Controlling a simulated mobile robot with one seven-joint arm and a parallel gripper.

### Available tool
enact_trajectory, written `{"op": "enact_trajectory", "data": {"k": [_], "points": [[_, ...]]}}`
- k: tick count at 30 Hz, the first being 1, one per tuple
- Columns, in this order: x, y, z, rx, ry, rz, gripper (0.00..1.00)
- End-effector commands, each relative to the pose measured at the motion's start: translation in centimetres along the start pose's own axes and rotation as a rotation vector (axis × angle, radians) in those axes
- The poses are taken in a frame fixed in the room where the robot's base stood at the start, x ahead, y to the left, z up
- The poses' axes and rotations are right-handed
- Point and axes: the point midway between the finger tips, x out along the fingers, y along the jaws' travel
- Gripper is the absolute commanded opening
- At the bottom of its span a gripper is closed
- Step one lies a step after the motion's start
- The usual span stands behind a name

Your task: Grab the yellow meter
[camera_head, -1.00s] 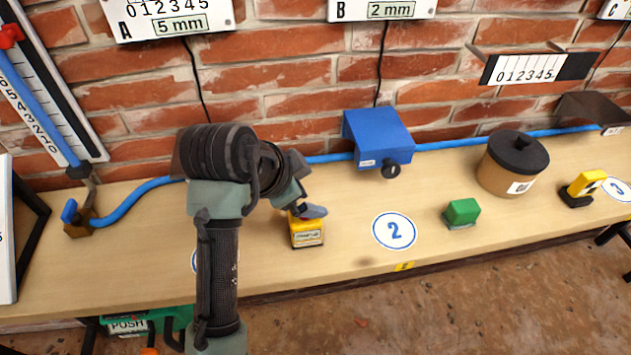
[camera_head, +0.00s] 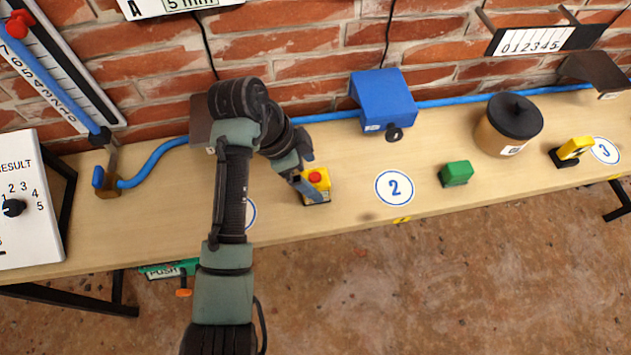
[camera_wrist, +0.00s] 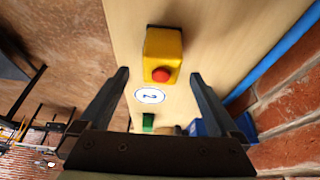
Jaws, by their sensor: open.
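A yellow device with a black base (camera_head: 574,149) lies on the bench at the right, beside the disc marked 3; it looks like the yellow meter. A yellow box with a red button (camera_head: 316,185) stands on the bench left of the disc marked 2. My gripper (camera_head: 303,184) is at the left side of this box, far from the yellow device. In the wrist view my gripper (camera_wrist: 160,76) is open, and the yellow box (camera_wrist: 163,48) shows beyond and between the fingertips. Contact with the box cannot be told. The yellow device is not discernible in the wrist view.
A green block (camera_head: 456,173), a brown pot with a black lid (camera_head: 510,125) and a blue box with a black knob (camera_head: 383,100) are on the bench (camera_head: 350,215). A blue hose (camera_head: 455,103) runs along the brick wall. The bench's front edge is mostly clear.

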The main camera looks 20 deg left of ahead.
Motion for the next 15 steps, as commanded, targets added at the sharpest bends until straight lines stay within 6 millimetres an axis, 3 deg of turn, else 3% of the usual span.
{"op": "enact_trajectory", "data": {"k": [7, 15], "points": [[1.9, 0.0, 0.0, -0.001, -0.001, 0.001, 0.97], [5.7, 0.0, 0.1, 0.0, -0.002, 0.0, 0.97]]}}
